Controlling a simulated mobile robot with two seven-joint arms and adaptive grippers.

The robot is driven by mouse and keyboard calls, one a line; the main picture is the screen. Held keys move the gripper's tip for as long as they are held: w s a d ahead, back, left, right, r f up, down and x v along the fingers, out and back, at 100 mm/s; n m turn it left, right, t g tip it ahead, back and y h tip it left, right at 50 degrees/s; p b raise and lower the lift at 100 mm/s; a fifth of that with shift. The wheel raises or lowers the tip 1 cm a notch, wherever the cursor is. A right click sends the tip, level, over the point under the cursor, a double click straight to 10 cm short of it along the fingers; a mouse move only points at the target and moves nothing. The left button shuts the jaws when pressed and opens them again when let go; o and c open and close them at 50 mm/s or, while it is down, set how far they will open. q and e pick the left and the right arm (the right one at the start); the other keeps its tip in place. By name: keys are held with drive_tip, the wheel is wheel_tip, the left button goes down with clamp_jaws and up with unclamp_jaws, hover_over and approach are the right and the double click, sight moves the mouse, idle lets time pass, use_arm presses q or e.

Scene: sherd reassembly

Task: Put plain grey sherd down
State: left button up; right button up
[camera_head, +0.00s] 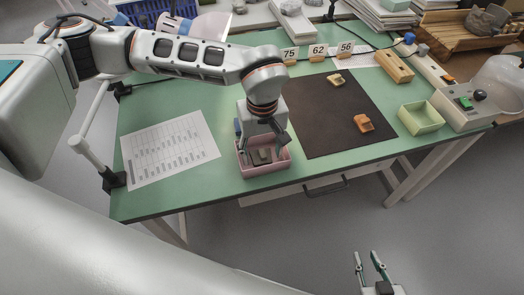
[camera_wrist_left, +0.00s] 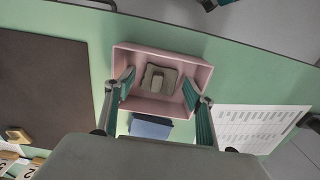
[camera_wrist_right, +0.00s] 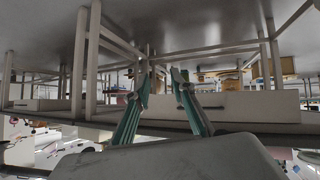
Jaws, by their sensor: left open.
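The plain grey sherd (camera_wrist_left: 158,80) lies in the pink tray (camera_wrist_left: 188,58), flat on its floor, with a small raised block on top. In the head view the sherd (camera_head: 262,155) shows inside the pink tray (camera_head: 264,172) at the table's front edge. My left gripper (camera_wrist_left: 160,92) is open above the tray, its fingers on either side of the sherd and apart from it. It also shows in the head view (camera_head: 262,140). My right gripper (camera_head: 368,256) is open and empty, low in front of the table; it also shows in the right wrist view (camera_wrist_right: 160,78).
A dark mat (camera_head: 322,130) right of the tray holds an orange sherd (camera_head: 363,123) and a tan sherd (camera_head: 336,79). A yellow-green tray (camera_head: 421,118) stands further right. A printed sheet (camera_head: 170,149) lies left. Number cards (camera_head: 317,52) stand behind the mat.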

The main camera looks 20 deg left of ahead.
sight(262, 155)
use_arm(q)
wheel_tip(262, 155, up, 13)
drive_tip(key=p, duration=0.1)
drive_tip(key=shift+f, duration=0.15)
idle(0.3)
